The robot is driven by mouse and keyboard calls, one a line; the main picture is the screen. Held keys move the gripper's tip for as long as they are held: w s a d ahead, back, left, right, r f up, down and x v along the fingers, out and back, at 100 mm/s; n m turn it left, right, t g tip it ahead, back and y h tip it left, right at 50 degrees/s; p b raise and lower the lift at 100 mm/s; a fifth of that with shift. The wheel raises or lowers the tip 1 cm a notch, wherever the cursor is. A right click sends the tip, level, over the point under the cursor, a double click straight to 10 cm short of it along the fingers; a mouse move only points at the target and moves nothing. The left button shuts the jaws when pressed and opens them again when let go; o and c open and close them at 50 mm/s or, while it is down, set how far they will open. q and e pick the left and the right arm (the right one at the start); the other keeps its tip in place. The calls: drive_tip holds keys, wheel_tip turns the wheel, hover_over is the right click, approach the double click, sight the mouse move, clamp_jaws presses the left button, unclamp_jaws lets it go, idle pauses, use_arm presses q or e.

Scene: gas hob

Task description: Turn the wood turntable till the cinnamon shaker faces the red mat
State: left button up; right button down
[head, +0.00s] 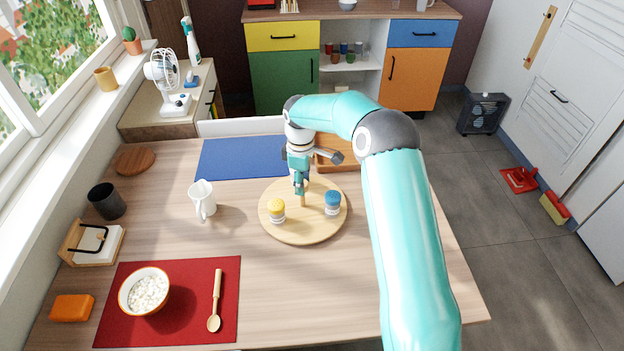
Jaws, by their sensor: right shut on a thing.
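The round wood turntable (292,232) sits on the table right of centre, with a short wooden peg (302,202) standing up from it. A yellow-lidded shaker (277,211) stands at its front left and a blue-lidded shaker (332,203) at its right. I cannot read which one is cinnamon, and the gripper hides part of the turntable's back. My right gripper (300,188) points down over the turntable and is shut on the wooden peg. The red mat (190,327) lies at the table's front left. My left gripper is not in view.
A white mug (203,200) stands left of the turntable. A bowl (145,291) and a wooden spoon (215,302) are on the red mat. The table between turntable and red mat is clear.

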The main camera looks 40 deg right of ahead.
drive_tip(key=shift+r, duration=0.1)
idle(0.4)
drive_tip(key=c, duration=0.7)
unclamp_jaws()
wheel_tip(320, 180, up, 12)
